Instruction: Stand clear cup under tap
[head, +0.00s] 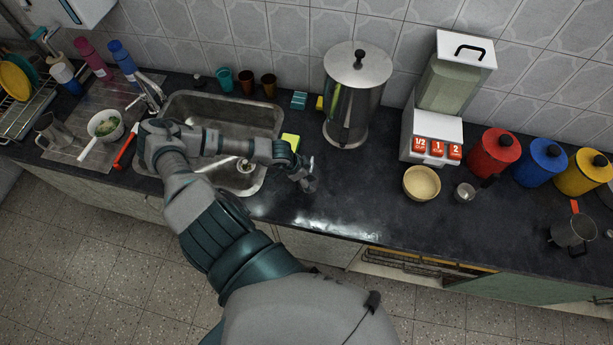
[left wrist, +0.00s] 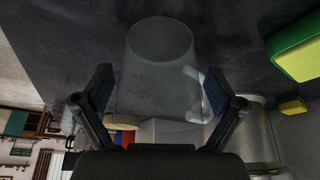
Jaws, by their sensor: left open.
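A clear cup (left wrist: 160,60) stands on the dark counter and is see-through in the left wrist view. My left gripper (left wrist: 158,95) is open, with one finger on each side of the cup; contact is not clear. In the head view my left gripper (head: 306,180) is over the counter right of the sink, and the cup is hard to make out there. A metal tap (head: 149,92) rises at the sink's left back corner. A large steel container (head: 352,105) stands behind my gripper. My right gripper is not in view.
The steel sink (head: 215,105) is left of my gripper. A yellow-green sponge (head: 290,142) lies at its right edge. A rice dispenser (head: 433,137), a bowl (head: 421,184) and coloured canisters (head: 494,153) stand to the right. The counter front (head: 345,215) is clear.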

